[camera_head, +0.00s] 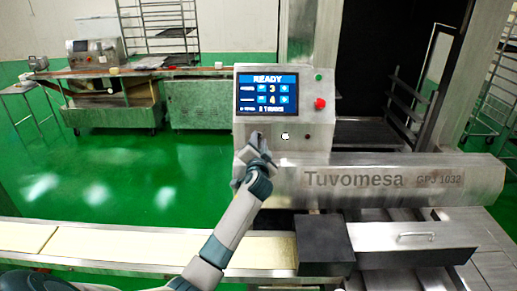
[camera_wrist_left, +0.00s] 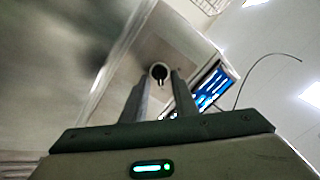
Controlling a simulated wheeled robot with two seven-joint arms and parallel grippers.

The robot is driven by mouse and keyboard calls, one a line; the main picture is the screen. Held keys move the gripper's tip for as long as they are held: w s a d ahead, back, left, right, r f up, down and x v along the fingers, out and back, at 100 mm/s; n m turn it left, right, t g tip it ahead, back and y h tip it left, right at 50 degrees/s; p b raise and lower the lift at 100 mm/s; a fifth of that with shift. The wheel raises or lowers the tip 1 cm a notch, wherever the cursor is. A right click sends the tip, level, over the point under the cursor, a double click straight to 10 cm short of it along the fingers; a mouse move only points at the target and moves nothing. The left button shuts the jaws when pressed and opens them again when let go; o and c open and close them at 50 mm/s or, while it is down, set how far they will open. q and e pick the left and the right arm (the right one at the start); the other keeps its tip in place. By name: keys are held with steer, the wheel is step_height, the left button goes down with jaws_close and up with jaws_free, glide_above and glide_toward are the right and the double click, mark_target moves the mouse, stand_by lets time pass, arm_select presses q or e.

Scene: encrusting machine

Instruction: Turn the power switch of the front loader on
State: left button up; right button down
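The front loader's control box (camera_head: 285,118) carries a lit screen reading READY (camera_head: 268,94). A small round white switch with a dark mark (camera_head: 285,136) sits below the screen. My left gripper (camera_head: 259,143) is in front of the lower left of the box, left of the switch in the head view. In the left wrist view, a round switch with a white rim and dark centre (camera_wrist_left: 159,72) shows beyond and between the fingertips (camera_wrist_left: 160,80). The fingers are apart, and I see no clear contact. My right gripper is out of view.
A red button (camera_head: 320,104) and a green one (camera_head: 319,78) are on the box's right side. The Tuvomesa housing (camera_head: 400,180) extends right below it. A pale conveyor (camera_head: 90,244) runs along the front. Green floor (camera_head: 120,185) is open at left.

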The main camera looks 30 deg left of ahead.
arm_select(q)
steer(key=shift+s, duration=0.1)
steer(key=shift+s+d+f, duration=0.1)
steer(key=shift+s+d, duration=0.25)
steer(key=shift+s, duration=0.1)
steer(key=b+v, duration=0.4)
steer(key=v, duration=1.2)
steer(key=shift+s, duration=0.1)
